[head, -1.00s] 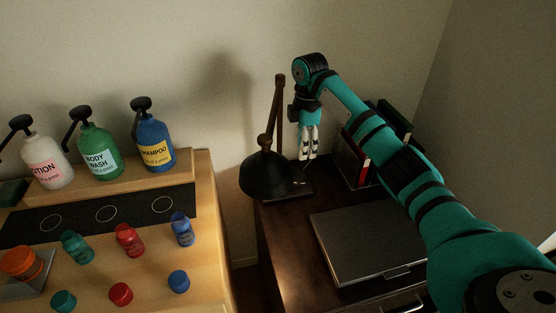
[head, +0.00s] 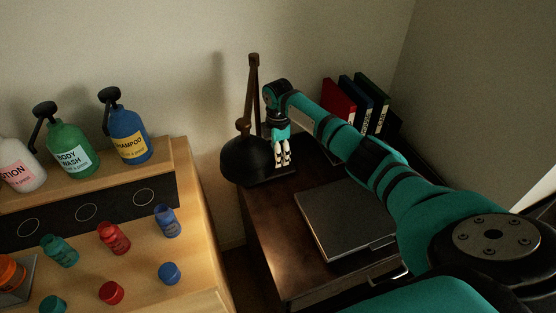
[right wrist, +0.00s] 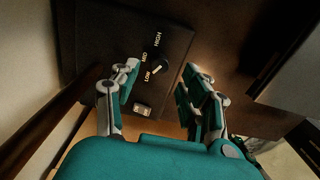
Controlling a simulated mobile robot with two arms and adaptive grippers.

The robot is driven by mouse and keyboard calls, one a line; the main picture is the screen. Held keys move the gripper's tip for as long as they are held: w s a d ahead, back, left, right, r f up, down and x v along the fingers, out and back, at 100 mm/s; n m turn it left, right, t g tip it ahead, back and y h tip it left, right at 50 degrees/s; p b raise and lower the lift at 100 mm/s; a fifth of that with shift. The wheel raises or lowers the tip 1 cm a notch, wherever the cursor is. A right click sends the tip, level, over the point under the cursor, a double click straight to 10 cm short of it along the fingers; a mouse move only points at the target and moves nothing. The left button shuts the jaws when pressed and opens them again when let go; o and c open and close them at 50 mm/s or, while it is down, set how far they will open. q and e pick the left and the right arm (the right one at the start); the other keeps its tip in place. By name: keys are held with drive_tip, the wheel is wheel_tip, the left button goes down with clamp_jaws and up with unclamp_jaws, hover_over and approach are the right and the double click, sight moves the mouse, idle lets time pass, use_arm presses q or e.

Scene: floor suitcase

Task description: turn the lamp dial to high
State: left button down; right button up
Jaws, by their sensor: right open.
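The dark desk lamp (head: 246,160) stands at the back left of the dark desk, its shade left of my right gripper (head: 282,158). In the right wrist view the black lamp base (right wrist: 95,45) carries a dial (right wrist: 160,67) with the labels LOW, MID and HIGH. Its white mark appears to point toward LOW. A small pale switch (right wrist: 142,109) sits on the base below the dial. My right gripper (right wrist: 160,95) is open and empty, its fingers pointing down above the base, either side of the dial and apparently apart from it. My left gripper is out of view.
A closed grey laptop (head: 345,217) lies on the desk (head: 270,240) in front of the lamp. Several binders (head: 357,104) stand at the back right. A wooden counter (head: 195,250) with pump bottles and small jars is at the left, across a gap.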

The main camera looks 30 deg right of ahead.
wheel_tip(320, 180, down, 2)
drive_tip(key=shift+f, duration=0.2)
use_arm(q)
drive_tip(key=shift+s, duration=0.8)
use_arm(e)
drive_tip(key=shift+f, duration=0.5)
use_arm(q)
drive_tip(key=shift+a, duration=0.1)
use_arm(e)
clamp_jaws()
